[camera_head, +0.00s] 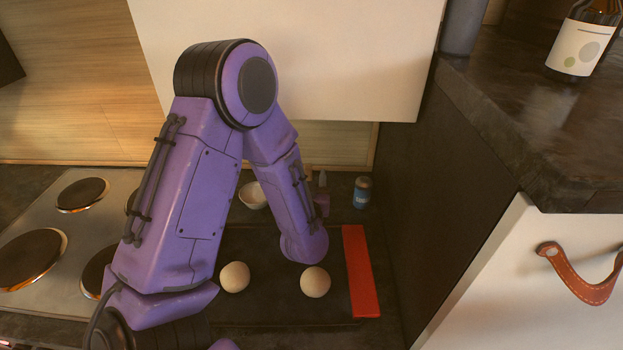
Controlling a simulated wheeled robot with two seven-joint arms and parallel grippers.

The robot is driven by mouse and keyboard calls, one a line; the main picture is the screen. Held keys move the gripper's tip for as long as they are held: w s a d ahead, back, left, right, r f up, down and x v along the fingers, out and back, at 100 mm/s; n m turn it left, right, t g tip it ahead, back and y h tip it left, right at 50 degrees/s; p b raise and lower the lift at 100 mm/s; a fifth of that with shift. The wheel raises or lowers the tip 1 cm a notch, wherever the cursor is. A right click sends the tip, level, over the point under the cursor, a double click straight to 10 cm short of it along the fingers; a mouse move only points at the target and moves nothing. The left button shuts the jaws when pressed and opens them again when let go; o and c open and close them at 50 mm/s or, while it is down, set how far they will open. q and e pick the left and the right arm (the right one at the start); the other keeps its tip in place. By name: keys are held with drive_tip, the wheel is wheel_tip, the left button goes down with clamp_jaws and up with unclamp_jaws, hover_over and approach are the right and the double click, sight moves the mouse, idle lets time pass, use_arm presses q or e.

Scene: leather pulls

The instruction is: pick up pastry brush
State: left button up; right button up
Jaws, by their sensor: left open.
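My left arm comes in from the lower left, bends high up and comes down over the dark counter. Its lower end, with my left gripper (305,248), is between the white bowl and the red strip, behind the two round eggs. The gripper is open; its fingers are largely hidden by my own arm. I cannot make out a pastry brush for certain. Small upright items, partly hidden, show just behind the arm's lower end, too small to name. My right gripper is not in view.
Two pale eggs (235,277) lie on the dark surface. A red flat strip (360,271) lies to their right. A white bowl (252,196) and a blue jar (362,192) stand behind. A hob (60,220) is at left, a raised cabinet (455,190) with a bottle (585,40) at right.

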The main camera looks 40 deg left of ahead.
sight(308, 169)
use_arm(q)
drive_tip(key=p+x, duration=0.1)
drive_tip(key=x, duration=0.1)
drive_tip(key=p+x, duration=0.1)
drive_tip(key=x, duration=0.1)
drive_tip(key=p+x, duration=0.1)
drive_tip(key=x, duration=0.1)
drive_tip(key=shift+s+a+r, duration=0.1)
drive_tip(key=shift+a, duration=0.6)
drive_tip(key=shift+d, duration=0.1)
clamp_jaws()
